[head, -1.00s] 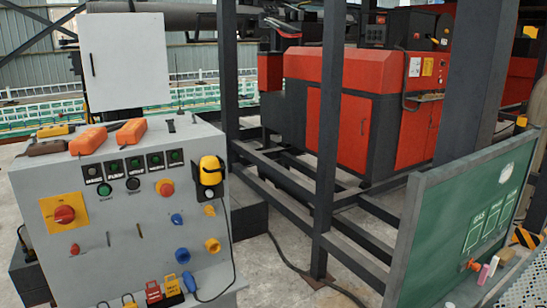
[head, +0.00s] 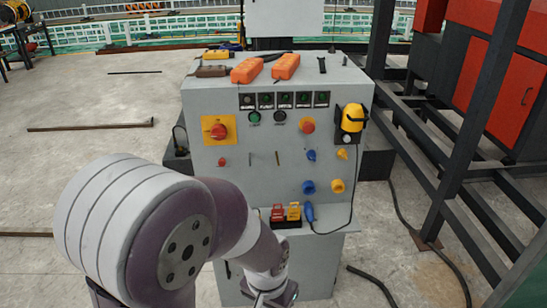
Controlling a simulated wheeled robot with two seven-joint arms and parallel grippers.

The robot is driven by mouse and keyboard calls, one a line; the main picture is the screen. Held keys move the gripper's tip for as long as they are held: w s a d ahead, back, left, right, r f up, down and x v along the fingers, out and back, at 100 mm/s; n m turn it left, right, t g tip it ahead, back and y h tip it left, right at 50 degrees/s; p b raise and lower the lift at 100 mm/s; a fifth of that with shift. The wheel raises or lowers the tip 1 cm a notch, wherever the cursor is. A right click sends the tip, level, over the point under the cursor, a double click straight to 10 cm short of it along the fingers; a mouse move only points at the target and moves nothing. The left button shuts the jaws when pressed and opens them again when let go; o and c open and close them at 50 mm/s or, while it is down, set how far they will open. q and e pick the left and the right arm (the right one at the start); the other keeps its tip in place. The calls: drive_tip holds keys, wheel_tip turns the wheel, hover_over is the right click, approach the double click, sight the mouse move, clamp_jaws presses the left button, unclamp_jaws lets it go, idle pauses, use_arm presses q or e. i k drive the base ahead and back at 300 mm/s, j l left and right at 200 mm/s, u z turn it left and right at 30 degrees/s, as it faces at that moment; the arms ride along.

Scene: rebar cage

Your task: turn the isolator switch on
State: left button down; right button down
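The isolator switch (head: 216,131), a red rotary knob on a square yellow plate, is at the upper left of the grey control cabinet's front (head: 240,172). I cannot read which position its knob points to. My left arm comes in from the lower left, in front of the cabinet's lower left part. My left gripper (head: 270,296) is at the bottom edge of the view, well below the switch and apart from it. It is partly cut off, so its fingers cannot be made out. My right gripper is not in view.
The cabinet front also carries a red button (head: 307,125), a yellow lamp (head: 352,118), blue and yellow sockets and red and yellow padlocks (head: 286,213). Orange pendants (head: 247,71) lie on top. Dark steel posts (head: 470,130) stand at right. Open floor (head: 90,95) lies left.

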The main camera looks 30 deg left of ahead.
sight(219, 131)
drive_tip(key=u, duration=1.35)
